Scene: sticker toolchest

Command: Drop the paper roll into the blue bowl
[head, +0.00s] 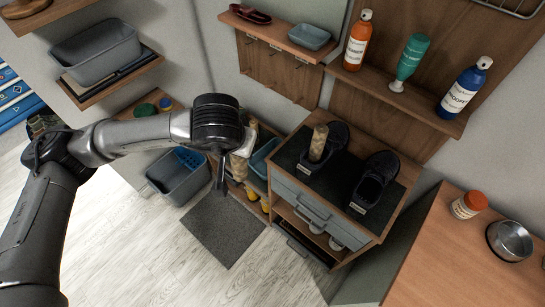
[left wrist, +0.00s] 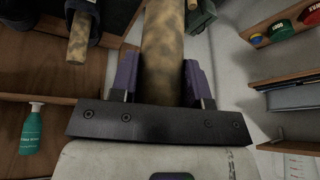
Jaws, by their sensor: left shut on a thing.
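My left gripper (head: 238,168) is shut on a mottled tan paper roll (left wrist: 165,55), held between its two purple fingers. In the head view, the gripper and roll (head: 238,169) are partly hidden by my wrist, above the floor left of the shoe cabinet. A second, similar roll (head: 318,142) stands in a dark shoe on the cabinet; it also shows in the left wrist view (left wrist: 79,38). A light blue open container (head: 264,157) is just right of the gripper, partly hidden. A small blue-grey dish (head: 309,37) sits on the upper shelf. I cannot tell which is the blue bowl.
A blue-grey tub (head: 165,183) stands on the floor left of the gripper. A dark mat (head: 222,230) lies below. The cabinet (head: 310,205) carries two shoes. The wooden floor at the front is clear.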

